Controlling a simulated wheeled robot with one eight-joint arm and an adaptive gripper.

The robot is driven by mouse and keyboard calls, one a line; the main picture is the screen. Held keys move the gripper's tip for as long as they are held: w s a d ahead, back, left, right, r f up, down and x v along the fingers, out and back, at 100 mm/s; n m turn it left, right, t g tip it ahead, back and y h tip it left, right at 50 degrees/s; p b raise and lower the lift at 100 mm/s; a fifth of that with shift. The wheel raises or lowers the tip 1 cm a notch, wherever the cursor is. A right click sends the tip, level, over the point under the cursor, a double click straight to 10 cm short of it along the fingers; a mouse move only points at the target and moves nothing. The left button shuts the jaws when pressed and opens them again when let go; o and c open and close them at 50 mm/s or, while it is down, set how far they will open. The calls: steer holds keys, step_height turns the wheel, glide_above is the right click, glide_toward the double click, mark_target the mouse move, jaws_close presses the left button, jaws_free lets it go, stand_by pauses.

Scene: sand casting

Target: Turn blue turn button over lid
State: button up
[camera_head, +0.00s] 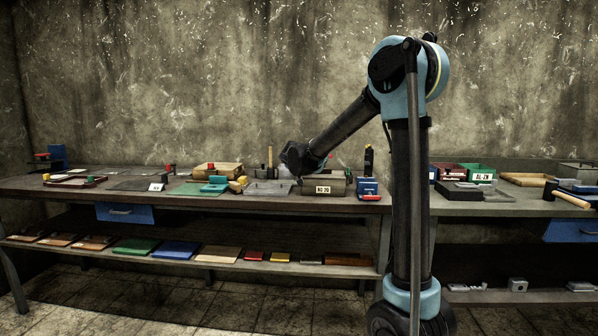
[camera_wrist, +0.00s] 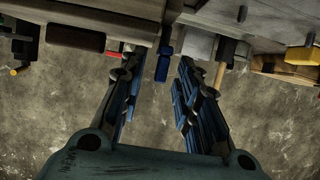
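My gripper (camera_wrist: 157,72) shows in the wrist view with its two fingers apart and nothing held. A small blue upright piece (camera_wrist: 164,63), which looks like the turn button, shows between the fingertips, nearer the left one. I cannot tell whether a finger touches it. It is at the edge of a grey surface (camera_wrist: 198,17), which may be the lid; I cannot tell for sure. In the head view my gripper (camera_head: 297,158) is low over the bench beside the wooden box marked NO 20 (camera_head: 323,190). Its fingers and the blue button cannot be made out there.
In the wrist view a wooden-handled tool (camera_wrist: 219,72) is close to the right finger, with a yellow piece (camera_wrist: 302,55) further right. A dark red block (camera_wrist: 75,40) is at the left. In the head view a blue stand (camera_head: 368,187) is right of the box.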

steer(key=shift+w+f, duration=0.25)
steer(key=shift+w, duration=0.35)
steer(key=shift+a, duration=0.1)
jaws_close()
